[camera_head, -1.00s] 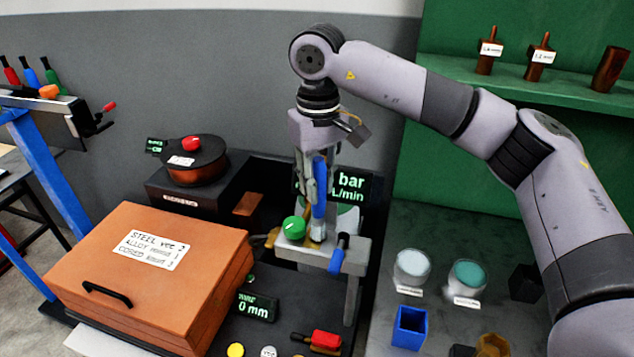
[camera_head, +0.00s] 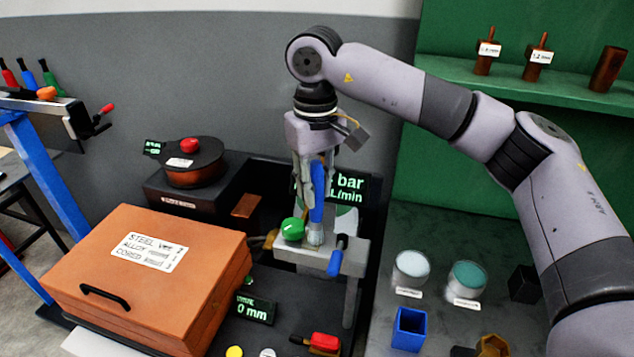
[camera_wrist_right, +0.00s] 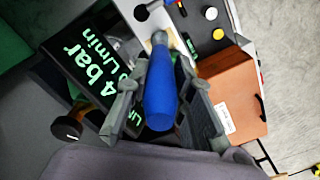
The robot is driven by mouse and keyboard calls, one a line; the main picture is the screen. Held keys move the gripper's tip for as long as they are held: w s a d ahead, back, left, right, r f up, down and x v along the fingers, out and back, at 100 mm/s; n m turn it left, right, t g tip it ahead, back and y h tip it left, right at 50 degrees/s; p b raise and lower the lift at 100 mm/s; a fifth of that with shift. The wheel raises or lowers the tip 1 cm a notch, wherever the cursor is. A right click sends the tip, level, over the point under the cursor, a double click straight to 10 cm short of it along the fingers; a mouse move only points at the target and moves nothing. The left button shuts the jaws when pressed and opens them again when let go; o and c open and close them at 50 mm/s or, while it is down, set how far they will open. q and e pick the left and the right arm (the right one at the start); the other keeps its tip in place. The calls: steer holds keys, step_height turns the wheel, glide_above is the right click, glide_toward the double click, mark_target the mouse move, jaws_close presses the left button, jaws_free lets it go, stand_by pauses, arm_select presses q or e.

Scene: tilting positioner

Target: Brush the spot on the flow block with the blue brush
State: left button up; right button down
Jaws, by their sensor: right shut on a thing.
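My right gripper (camera_head: 316,190) points down above the flow block and is shut on the blue brush. The brush's blue handle (camera_head: 317,205) is nearly upright, with its pale head (camera_head: 314,238) at the block's top face, apparently touching it. In the right wrist view, the handle (camera_wrist_right: 160,95) lies between the two fingers (camera_wrist_right: 163,112). The flow block (camera_head: 350,258) is a grey metal block with a green knob (camera_head: 291,229) just left of the brush and a blue-handled lever (camera_head: 337,262) at its right front. The spot cannot be made out; the brush may cover it. My left gripper is out of view.
A display (camera_head: 350,190) stands close behind the gripper. An orange-brown box (camera_head: 190,290) lies to the left, and a spool (camera_head: 192,165) behind it. Two jars, white (camera_head: 411,268) and teal (camera_head: 467,279), and a blue holder (camera_head: 409,328) stand on the right bench.

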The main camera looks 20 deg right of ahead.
steer(key=shift+s+a, duration=0.55)
steer(key=shift+s, duration=0.2)
steer(key=shift+w+d, duration=0.1)
